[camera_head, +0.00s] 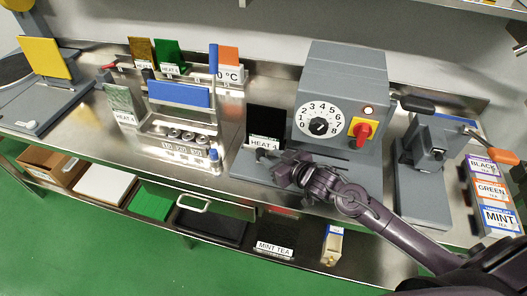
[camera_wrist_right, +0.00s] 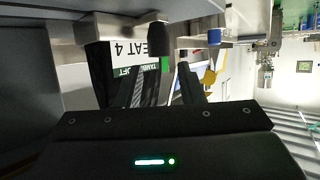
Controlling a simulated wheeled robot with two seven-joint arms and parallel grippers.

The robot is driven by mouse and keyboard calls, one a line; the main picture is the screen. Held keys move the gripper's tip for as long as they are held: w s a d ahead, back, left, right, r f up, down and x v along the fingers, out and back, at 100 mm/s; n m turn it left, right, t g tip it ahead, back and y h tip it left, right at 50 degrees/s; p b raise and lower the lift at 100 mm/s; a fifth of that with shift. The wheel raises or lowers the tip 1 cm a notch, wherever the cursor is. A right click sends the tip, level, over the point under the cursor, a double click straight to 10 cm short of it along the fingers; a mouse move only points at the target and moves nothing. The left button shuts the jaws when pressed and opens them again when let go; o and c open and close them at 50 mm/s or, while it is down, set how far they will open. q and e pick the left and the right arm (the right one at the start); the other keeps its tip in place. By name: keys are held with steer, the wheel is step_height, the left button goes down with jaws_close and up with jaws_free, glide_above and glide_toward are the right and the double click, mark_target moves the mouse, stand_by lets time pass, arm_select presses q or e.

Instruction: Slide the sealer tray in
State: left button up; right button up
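The sealer (camera_head: 340,95) is a grey box with a numbered dial and a red-and-yellow switch. Its grey tray or base (camera_head: 247,166) reaches out to the left below it, and I cannot tell the two apart. A black plate labelled HEAT 4 (camera_head: 266,122) stands there; its label also shows in the right wrist view (camera_wrist_right: 128,50). My right gripper (camera_head: 268,160) is low in front of this plate. In the right wrist view its fingers (camera_wrist_right: 147,82) are apart, with a dark knob (camera_wrist_right: 157,33) ahead between them. Contact is not visible. My left gripper is out of view.
A steel rack with a blue plate (camera_head: 179,94) stands to the left. A grey press (camera_head: 427,160) and tea boxes (camera_head: 491,192) are to the right. My right arm crosses the bench front. A lower shelf holds a MINT TEA box (camera_head: 275,246).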

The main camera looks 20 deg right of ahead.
mark_target(263, 152)
steer(key=x, duration=0.5)
steer(key=shift+w+p, duration=0.1)
steer(key=shift+p, duration=0.3)
steer(key=shift+f, duration=0.1)
jaws_close()
